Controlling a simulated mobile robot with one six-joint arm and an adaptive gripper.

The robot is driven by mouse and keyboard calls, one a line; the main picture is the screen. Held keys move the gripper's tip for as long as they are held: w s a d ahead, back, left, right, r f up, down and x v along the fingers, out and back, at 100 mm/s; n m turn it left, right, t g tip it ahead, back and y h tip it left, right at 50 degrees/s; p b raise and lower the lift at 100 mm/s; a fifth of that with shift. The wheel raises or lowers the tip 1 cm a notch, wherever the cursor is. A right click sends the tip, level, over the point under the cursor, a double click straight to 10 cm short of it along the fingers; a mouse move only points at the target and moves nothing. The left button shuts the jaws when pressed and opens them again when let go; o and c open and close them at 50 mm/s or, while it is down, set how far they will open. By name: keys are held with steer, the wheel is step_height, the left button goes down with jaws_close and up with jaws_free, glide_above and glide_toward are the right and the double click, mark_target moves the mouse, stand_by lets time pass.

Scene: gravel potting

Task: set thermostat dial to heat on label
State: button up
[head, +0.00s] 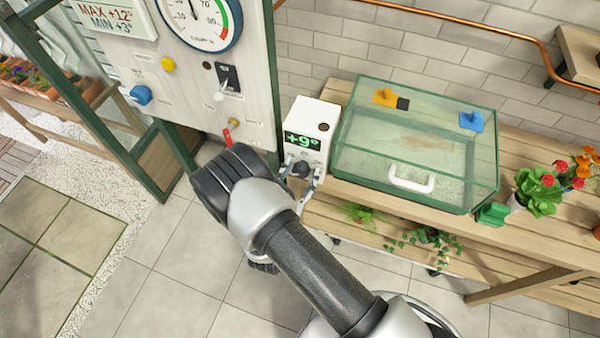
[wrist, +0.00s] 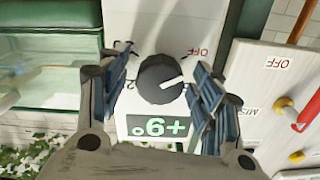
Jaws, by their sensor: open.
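The thermostat is a white box (head: 312,112) at the left end of the wooden bench, with a green display reading +9° (head: 302,141). Its black round dial (head: 301,168) sits below the display. In the wrist view the picture is turned over, and the dial (wrist: 158,79) has a white pointer line aimed right and slightly up. A red OFF label (wrist: 197,52) shows above right of it; a partly covered number lies at left. I cannot read a heat on label. My gripper (wrist: 165,72) is open, its fingers on either side of the dial, with no clear contact.
A glass case (head: 415,145) with a white handle stands right of the thermostat. A control panel (head: 190,75) with a gauge, knobs and a red-tipped lever (head: 227,137) stands close at left. Potted flowers (head: 545,185) are at far right. Tiled floor is clear at lower left.

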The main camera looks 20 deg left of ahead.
steer(key=shift+w, duration=0.1)
steer(key=shift+c, duration=0.3)
steer(key=c, duration=1)
